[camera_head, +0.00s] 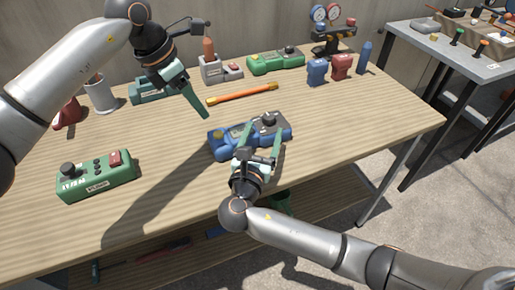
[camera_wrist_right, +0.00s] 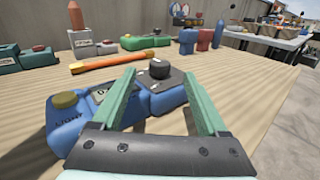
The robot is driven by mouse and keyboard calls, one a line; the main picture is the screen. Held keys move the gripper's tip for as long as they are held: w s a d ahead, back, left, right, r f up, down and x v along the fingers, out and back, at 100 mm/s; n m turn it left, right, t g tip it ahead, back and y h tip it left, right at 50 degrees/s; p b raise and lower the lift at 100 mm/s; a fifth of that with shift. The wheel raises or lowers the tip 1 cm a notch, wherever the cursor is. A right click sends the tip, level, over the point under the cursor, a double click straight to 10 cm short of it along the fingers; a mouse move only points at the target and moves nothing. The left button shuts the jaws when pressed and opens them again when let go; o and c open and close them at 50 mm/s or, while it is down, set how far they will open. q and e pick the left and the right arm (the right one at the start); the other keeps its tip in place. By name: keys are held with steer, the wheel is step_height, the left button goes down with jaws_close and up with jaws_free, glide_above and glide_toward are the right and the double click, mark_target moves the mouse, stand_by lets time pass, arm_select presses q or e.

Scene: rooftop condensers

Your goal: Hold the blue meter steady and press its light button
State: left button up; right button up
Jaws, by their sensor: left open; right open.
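The blue meter (camera_head: 282,131) lies on the wooden table near the middle, with a dark knob (camera_head: 268,118) on top. Its olive-yellow light button (camera_head: 217,134) is at the left end. In the right wrist view the meter (camera_wrist_right: 165,98) runs across between my fingers, and the button (camera_wrist_right: 65,100) shows above a "LIGHT" label. My right gripper (camera_head: 262,140) is open, its two fingers reaching over the meter from the front; I cannot tell whether they touch it. My left gripper (camera_head: 203,108) is open and empty, above the table behind and left of the meter.
A green box (camera_head: 97,177) with a red switch sits front left. An orange-yellow rod (camera_head: 242,94) lies behind the meter. A green meter (camera_head: 275,61), blue and red pouches (camera_head: 317,72) and gauges (camera_head: 326,16) stand at the back. The table right of the meter is clear.

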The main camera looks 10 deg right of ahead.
mark_target(267, 121)
steer(key=shift+x, duration=2.05)
steer(key=shift+c, duration=0.2)
jaws_close()
arm_select(q)
jaws_close()
arm_select(e)
steer(key=shift+f, duration=0.1)
stand_by(1.1)
